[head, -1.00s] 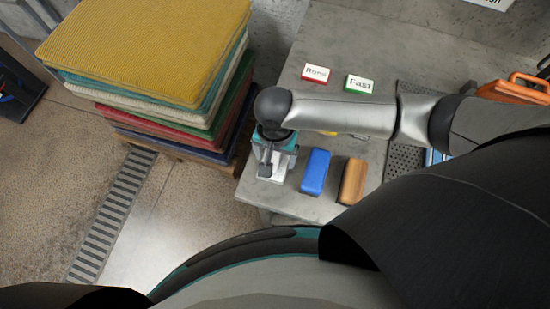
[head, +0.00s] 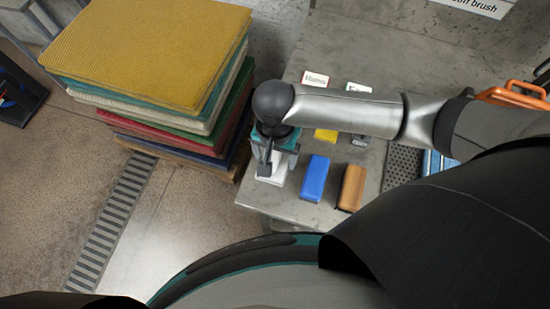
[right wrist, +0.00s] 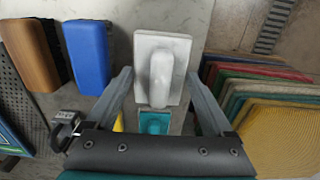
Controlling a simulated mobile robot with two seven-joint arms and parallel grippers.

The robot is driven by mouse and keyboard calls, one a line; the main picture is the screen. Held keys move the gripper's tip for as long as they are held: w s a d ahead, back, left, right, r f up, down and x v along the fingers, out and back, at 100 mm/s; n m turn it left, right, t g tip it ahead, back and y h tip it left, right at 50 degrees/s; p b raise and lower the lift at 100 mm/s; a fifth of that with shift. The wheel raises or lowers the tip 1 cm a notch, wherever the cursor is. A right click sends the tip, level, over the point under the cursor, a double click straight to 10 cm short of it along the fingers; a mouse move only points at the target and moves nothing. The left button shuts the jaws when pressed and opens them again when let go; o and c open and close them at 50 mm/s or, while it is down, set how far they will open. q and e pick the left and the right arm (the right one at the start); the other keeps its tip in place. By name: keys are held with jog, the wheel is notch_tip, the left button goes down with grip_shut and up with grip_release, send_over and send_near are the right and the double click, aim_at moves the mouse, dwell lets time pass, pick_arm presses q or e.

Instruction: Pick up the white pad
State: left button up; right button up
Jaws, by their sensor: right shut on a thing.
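The white pad (head: 272,174) is at the left front of the grey bench, under my right gripper (head: 271,160). In the right wrist view it is a pale block (right wrist: 163,58) with a raised rounded grip along its middle. The fingers of my right gripper (right wrist: 159,82) are on either side of that grip, shut on the pad. I cannot tell whether the pad is touching the bench or just clear of it. My left gripper is not in view.
A blue block (head: 315,178) and a brown block (head: 352,187) stand just right of the pad. A yellow piece (head: 326,135) lies behind them. A tall rug stack (head: 150,50) stands left of the bench (head: 300,215). An orange-handled item (head: 512,95) is far right.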

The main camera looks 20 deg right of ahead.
aim_at(275, 157)
notch_tip(275, 157, up, 16)
jog(key=p, duration=0.3)
